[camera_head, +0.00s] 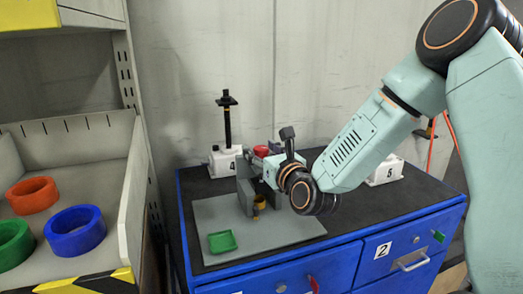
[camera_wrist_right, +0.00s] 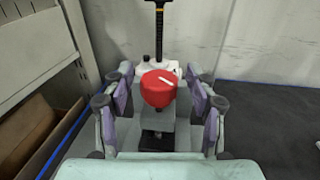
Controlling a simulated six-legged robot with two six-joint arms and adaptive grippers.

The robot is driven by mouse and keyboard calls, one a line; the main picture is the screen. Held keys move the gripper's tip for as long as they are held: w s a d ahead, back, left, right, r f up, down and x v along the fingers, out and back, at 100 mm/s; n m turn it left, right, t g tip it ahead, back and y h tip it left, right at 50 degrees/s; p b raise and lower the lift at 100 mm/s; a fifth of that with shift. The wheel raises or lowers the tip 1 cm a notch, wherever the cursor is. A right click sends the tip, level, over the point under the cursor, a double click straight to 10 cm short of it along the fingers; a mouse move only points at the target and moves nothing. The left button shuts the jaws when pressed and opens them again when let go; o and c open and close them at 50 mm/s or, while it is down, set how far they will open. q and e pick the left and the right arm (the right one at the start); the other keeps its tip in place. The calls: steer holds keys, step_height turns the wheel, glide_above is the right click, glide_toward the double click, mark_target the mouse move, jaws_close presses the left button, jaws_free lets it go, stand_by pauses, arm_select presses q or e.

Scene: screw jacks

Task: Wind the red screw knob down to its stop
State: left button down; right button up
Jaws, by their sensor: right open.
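The red screw knob (camera_wrist_right: 158,88) with a white mark on its top sits on a grey block-like stand in the right wrist view. In the head view the knob (camera_head: 262,151) shows only in part, behind my right gripper. The grey stand (camera_head: 245,196) rests on a grey mat (camera_head: 296,231). My right gripper (camera_wrist_right: 160,97) is open, with its purple-padded fingers on either side of the knob and gaps on both sides. In the head view the right gripper (camera_head: 264,165) reaches in from the right. My left gripper is not in view.
A white box marked 4 (camera_head: 219,164) with a black post stands behind the stand; a box marked 5 (camera_head: 385,175) is at right. A green tray (camera_head: 222,242) lies on the mat. Left, a shelf holds orange (camera_head: 33,195), blue (camera_head: 75,231) and green (camera_head: 13,245) rings.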

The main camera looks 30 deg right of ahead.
steer(key=shift+a, duration=0.1)
steer(key=c, duration=1.2)
